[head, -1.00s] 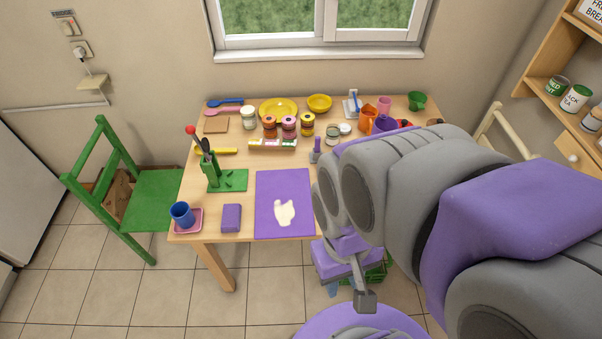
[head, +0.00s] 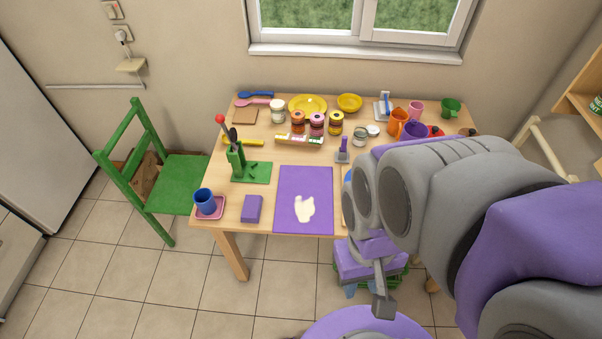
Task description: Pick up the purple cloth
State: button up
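A small folded purple piece (head: 252,208), which looks like the cloth, lies flat near the front edge of the table (head: 258,228). A larger flat purple mat (head: 290,190) lies to its right with a cream-coloured patch on it. My gripper (head: 383,303) hangs in front of the table, right of the mat and apart from both purple things. One grey finger shows; the rest is hidden by my arm, so its opening is unclear. Nothing is visibly held.
A blue cup (head: 204,200) on a pink tray (head: 217,213) stands left of the folded piece. A green utensil stand (head: 238,162) is behind it. Jars, yellow dishes and cups fill the back.

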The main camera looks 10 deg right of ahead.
aim_at(252, 203)
jog(key=i+u, duration=0.2)
jog(key=u, duration=0.15)
jog(key=i+u, duration=0.2)
jog(key=u, duration=0.15)
